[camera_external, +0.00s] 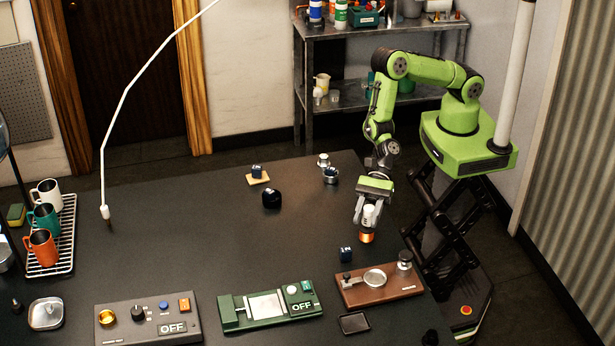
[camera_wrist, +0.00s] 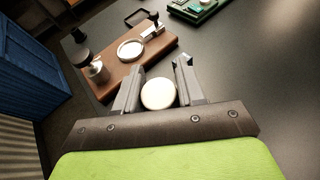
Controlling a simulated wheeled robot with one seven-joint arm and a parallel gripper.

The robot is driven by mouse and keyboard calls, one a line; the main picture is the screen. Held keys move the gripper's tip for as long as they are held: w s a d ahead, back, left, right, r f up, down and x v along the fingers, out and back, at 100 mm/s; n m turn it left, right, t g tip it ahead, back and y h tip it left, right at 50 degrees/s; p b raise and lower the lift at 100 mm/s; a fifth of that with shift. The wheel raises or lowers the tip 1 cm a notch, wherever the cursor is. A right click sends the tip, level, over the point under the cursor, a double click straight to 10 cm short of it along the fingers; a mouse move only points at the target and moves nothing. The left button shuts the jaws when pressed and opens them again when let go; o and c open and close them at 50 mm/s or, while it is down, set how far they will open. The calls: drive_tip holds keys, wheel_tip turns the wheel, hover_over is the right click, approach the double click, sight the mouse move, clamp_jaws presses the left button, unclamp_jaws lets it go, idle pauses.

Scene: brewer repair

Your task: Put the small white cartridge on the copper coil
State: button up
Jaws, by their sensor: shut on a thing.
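My gripper (camera_external: 370,203) points down over the right part of the dark table and is shut on a small white cartridge (camera_external: 368,214). In the wrist view my gripper's fingers (camera_wrist: 158,76) flank the cartridge's round pale end (camera_wrist: 158,94). A copper-coloured cylinder, seemingly the copper coil (camera_external: 366,237), shows directly below the white part. I cannot tell whether the two touch or are joined, or whether the coil rests on the table; the wrist view hides it behind the cartridge.
A brown wooden board (camera_external: 379,287) with a round metal ring is close in front. A green OFF unit (camera_external: 270,306) and a grey OFF panel (camera_external: 148,318) with a gold knob stand left. The table's middle is mostly clear.

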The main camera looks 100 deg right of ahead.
drive_tip(key=shift+f, duration=0.85)
drive_tip(key=shift+f, duration=0.2)
drive_tip(key=o, duration=1)
drive_tip(key=shift+o, duration=0.2)
drive_tip(key=shift+r, duration=0.1)
